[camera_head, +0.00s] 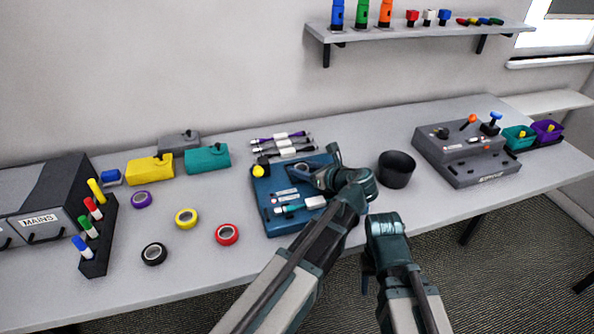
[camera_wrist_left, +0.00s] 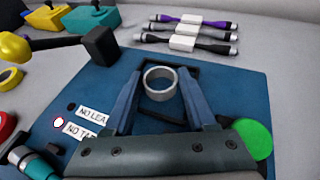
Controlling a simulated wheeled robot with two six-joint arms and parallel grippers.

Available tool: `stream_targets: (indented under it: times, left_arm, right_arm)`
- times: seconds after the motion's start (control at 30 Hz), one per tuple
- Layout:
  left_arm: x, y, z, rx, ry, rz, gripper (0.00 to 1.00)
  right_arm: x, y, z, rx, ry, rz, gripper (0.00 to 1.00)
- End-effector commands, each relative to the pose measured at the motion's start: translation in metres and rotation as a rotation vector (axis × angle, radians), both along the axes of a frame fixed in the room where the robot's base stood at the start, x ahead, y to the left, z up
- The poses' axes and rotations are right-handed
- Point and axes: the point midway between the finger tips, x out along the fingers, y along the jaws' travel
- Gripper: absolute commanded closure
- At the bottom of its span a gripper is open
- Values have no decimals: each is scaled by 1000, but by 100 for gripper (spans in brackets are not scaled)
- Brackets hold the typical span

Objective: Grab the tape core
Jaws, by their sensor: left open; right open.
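The tape core, a plain grey ring (camera_wrist_left: 160,84), shows in the left wrist view over a black square outline on the blue board (camera_wrist_left: 232,85). My left gripper (camera_head: 322,178) is over the same blue board (camera_head: 262,209) in the head view. Its fingers are open, one on each side of the ring in the wrist view, and I see no clear contact. In the head view the gripper and wrist mostly hide the ring. My right gripper (camera_head: 367,274) hangs low in front of the table's front edge, open, holding nothing that I can see.
On the board are a yellow knob on a black arm (camera_wrist_left: 60,46), white labels (camera_wrist_left: 92,116) and a green disc (camera_wrist_left: 256,138). Cable bundles (camera_head: 285,143) lie behind it. A black cup (camera_head: 396,170) stands right of it, and tape rolls (camera_head: 227,234) lie left.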

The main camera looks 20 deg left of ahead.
Motion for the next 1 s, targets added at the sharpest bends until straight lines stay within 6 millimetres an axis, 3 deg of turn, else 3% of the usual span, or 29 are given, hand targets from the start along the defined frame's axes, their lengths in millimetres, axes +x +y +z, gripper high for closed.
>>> stream_targets:
  times: [0.07, 0.37, 0.77, 1.0]
  left_arm:
    - [0, 0, 1, 0, 0, 0, 46]
    - [0, 0, 0, 0, 0, 0, 100]
    - [0, 0, 2, 0, 0, 0, 100]
    - [0, 2, 13, 0, 0, 1, 100]
  right_arm:
    - [0, 0, 1, 0, 0, 0, 50]
    - [0, 0, 1, 0, 0, 0, 50]
    - [0, 0, 3, 0, 0, 0, 50]
    - [0, 0, 13, 0, 0, 0, 50]
